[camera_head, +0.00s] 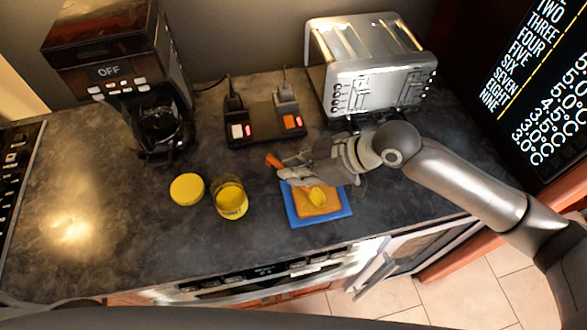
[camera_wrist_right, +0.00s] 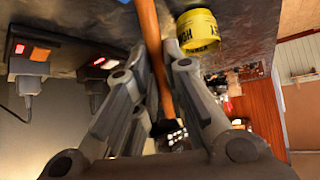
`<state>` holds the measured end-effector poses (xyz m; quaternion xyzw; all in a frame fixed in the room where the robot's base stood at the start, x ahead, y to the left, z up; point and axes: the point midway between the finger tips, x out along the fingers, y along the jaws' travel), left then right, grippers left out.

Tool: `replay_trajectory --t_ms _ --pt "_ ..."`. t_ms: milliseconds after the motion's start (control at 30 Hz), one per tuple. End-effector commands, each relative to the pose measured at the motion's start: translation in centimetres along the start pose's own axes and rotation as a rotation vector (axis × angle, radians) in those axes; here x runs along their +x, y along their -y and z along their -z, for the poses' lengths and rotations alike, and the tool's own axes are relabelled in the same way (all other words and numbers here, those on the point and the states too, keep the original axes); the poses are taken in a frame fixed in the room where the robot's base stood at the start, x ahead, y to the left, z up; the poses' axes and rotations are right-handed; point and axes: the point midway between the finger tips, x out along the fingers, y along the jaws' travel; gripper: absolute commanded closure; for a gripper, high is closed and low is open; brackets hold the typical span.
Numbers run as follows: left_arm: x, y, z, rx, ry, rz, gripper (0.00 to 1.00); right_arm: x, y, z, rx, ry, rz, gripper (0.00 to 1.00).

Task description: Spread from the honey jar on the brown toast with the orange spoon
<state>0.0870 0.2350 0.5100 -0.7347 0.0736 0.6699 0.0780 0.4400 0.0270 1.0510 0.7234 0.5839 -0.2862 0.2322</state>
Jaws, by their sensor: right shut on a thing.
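My right gripper (camera_head: 288,172) is shut on the orange spoon (camera_head: 273,160) above the far edge of the blue board. In the right wrist view the spoon's orange handle (camera_wrist_right: 151,35) runs between the two fingers. The spoon's other end is hidden. The brown toast (camera_head: 312,208) lies on the blue board (camera_head: 334,213), with a yellow patch (camera_head: 318,197) on it that looks like honey. The open honey jar (camera_head: 230,203) stands left of the board, with yellow inside. It also shows in the right wrist view (camera_wrist_right: 198,30). My left gripper is not in view.
A yellow round lid (camera_head: 187,189) lies left of the jar. Behind are a coffee machine (camera_head: 112,62), a power strip (camera_head: 265,127) with two plugs, and a silver toaster (camera_head: 372,82). The counter's front left (camera_head: 110,225) is clear. A partly open door (camera_head: 385,267) is below the counter.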

Motion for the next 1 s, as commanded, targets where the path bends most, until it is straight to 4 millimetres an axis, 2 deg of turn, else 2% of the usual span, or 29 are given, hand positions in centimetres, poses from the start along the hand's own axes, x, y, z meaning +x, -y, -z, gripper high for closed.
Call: replay_trajectory --t_ms 1000 --pt "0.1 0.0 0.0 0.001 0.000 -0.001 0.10 -1.6 -1.4 -1.8 0.001 0.000 0.000 1.00"
